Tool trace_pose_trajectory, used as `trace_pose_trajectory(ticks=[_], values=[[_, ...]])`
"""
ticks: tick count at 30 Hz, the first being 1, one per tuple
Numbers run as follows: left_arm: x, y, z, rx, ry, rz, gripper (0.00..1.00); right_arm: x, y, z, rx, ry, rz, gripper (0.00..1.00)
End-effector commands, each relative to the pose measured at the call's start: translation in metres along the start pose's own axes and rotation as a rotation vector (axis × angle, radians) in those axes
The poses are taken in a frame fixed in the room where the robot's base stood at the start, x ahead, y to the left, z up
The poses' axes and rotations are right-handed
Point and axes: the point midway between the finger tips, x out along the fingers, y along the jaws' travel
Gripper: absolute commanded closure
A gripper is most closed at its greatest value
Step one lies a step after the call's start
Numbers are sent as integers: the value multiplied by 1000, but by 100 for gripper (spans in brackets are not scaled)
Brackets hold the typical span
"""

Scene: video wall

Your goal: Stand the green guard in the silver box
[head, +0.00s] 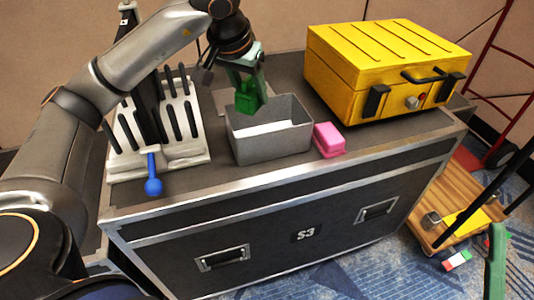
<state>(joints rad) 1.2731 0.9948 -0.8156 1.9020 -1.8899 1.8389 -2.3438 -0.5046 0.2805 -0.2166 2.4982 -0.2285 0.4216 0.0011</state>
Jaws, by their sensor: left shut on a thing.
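My left gripper (250,84) points down above the silver box (270,144) and is shut on the green guard (246,99). The guard hangs at the box's back left, its lower end at about the height of the rim in the picture. I cannot tell whether it touches the box. The silver box is open-topped, with a pale floor, and stands on the dark case top. A narrow green upright part (497,262) at the lower right edge looks like part of my right gripper; its jaws cannot be made out.
A pale slotted rack (195,152) with dark bars and a blue-knobbed handle (153,183) stands left of the box. A pink block (328,139) lies close at its right. A yellow case (385,65) stands behind right. A wooden cart (455,205) is on the floor.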

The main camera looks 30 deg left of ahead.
Motion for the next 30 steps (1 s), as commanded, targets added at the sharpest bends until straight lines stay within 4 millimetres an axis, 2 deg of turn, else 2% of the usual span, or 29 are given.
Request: trace_pose_trajectory(ticks=[3, 9, 17, 22, 30], values=[[13, -2, 4, 0, -2, 0, 100, -5, -3, -2, -3, 31, -3, 50], [47, -2, 19, 0, -3, -1, 100, -14, -9, 7, 19, 29, -5, 50], [67, -2, 27, 1, -1, -1, 100, -18, -12, 12, 35, 25, -5, 50], [91, -2, 37, 1, -3, -1, 100, -25, -16, 19, 49, 22, -7, 50], [93, -2, 38, 0, 1, 0, 100, -25, -16, 19, 56, 21, -7, 50]])
